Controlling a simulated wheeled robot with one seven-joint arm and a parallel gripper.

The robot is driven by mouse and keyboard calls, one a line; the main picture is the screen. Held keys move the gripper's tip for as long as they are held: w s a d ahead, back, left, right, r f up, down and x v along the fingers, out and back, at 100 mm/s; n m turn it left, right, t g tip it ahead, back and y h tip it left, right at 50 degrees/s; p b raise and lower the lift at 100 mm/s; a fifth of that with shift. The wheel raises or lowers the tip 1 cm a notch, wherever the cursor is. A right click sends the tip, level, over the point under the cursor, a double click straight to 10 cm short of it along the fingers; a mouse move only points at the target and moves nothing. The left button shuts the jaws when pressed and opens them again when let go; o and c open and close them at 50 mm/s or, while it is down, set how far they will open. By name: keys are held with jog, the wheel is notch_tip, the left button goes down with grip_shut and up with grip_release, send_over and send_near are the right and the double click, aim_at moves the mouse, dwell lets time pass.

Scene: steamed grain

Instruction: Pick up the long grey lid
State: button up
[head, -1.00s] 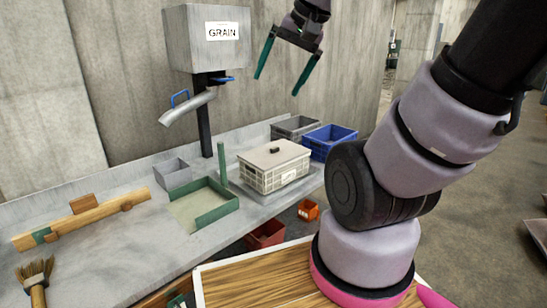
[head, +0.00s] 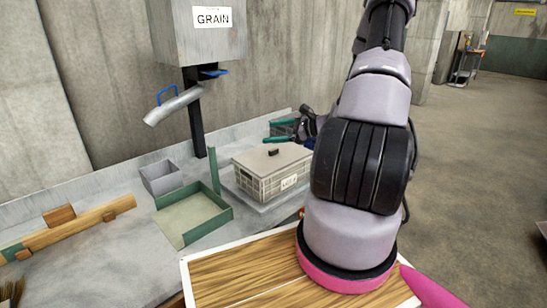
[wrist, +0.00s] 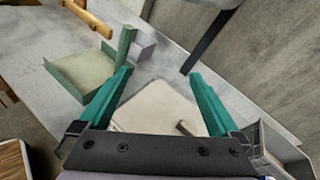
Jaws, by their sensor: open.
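The pale grey lid (head: 262,160) lies flat on top of a light grey slatted crate (head: 272,183) on the bench. It has a small dark handle (head: 273,152). My gripper (head: 266,132) is open and empty, with its green fingers stretched to the left above and behind the lid. In the wrist view, the lid (wrist: 152,106) and its handle (wrist: 184,128) show between the two spread fingers of my gripper (wrist: 161,74). The fingers appear apart from the lid. My gripper's body hides the near part of the lid in that view.
A green-edged tray (head: 218,222) with an upright post (head: 214,171) and a small grey bin (head: 161,178) are left of the crate. A grey bin (wrist: 281,148) is at the wrist view's right edge.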

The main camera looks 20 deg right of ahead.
aim_at(276, 150)
jog(key=d+f+m+t+h, duration=0.5)
jog(key=d+f+m, duration=0.4)
jog(key=f, duration=0.3)
jog(key=x, duration=0.4)
jog(key=shift+w+d+f, duration=0.15)
jog(key=shift+w+f, duration=0.15)
jog(key=x, duration=0.6)
jog(key=shift+w+d+f, duration=0.1)
jog(key=shift+w+d, duration=0.2)
grip_shut()
